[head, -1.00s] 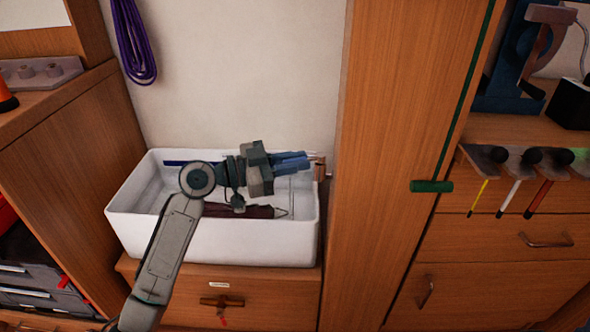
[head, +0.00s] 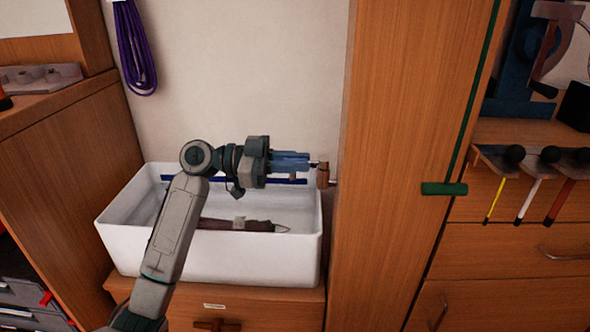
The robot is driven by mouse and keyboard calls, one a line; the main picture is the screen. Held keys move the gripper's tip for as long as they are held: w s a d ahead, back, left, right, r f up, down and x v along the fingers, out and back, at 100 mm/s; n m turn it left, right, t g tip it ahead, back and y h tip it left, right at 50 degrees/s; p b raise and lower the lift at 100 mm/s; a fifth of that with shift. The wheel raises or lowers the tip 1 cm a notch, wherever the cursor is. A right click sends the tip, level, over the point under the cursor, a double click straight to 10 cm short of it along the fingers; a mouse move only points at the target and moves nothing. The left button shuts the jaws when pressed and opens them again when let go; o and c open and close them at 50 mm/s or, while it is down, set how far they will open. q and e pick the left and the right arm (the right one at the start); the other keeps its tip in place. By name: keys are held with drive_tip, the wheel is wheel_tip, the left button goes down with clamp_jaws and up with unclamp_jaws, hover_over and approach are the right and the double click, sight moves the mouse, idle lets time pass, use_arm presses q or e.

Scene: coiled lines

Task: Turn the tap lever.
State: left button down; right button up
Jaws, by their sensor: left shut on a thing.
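The copper-brown tap (head: 322,175) stands at the right end of the white sink (head: 215,258), close to the wooden panel. My left gripper (head: 309,163) reaches in from the left above the sink, its blue fingers level and pointing right at the tap. The fingers are shut on a small dark part beside the tap's top, which looks like the tap lever; the fingers hide most of it. My right gripper is not in view.
A dark, pointed brown object (head: 243,225) lies in the sink. A blue strip (head: 290,181) runs along its back. A tall wooden panel (head: 390,120) stands right of the tap. A purple coiled line (head: 135,50) hangs on the wall above.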

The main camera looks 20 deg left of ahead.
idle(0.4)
use_arm(q)
drive_tip(key=c, duration=1.4)
unclamp_jaws()
drive_tip(key=shift+a, duration=0.15)
drive_tip(key=v, duration=1)
drive_tip(key=shift+a, duration=0.3)
